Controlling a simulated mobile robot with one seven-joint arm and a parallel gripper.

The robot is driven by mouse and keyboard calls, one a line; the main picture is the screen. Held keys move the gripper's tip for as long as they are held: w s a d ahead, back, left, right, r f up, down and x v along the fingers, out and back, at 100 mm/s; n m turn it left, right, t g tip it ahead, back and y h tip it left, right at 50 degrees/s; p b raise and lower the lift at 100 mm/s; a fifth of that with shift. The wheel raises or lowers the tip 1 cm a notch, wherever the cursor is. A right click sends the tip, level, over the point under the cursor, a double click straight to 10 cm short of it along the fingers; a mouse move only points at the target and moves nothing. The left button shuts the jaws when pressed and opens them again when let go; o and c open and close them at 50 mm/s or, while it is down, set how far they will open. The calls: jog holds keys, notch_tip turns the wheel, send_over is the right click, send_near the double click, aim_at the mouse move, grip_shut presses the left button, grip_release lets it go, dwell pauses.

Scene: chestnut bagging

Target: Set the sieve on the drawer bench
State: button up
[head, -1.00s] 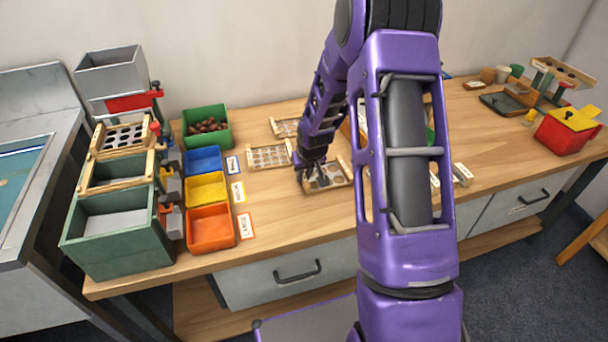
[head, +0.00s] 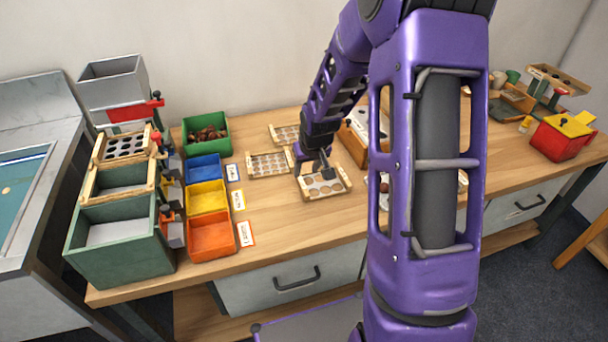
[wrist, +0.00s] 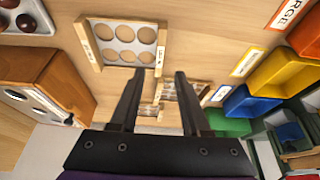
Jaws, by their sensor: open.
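A sieve with large round holes and wooden side rails (head: 344,179) lies flat on the wooden drawer bench (head: 300,228), right of the coloured bins. In the wrist view the same sieve (wrist: 124,43) lies beyond my fingertips, with small labels on its rails. My gripper (head: 324,168) is just above and behind the sieve in the head view. In the wrist view my gripper (wrist: 156,78) is open, with nothing between its two fingers. The fingers look clear of the sieve.
Two finer sieves lie behind it, one at left (head: 268,164) and one farther back (head: 285,134). Blue (head: 203,167), yellow (head: 207,196) and orange (head: 211,235) bins stand left, with a green chestnut bin (head: 207,130). A green stacked stand (head: 120,260) is far left. A wooden box (head: 352,146) is right of my gripper.

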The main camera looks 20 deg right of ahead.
jog(key=shift+v, duration=1.75)
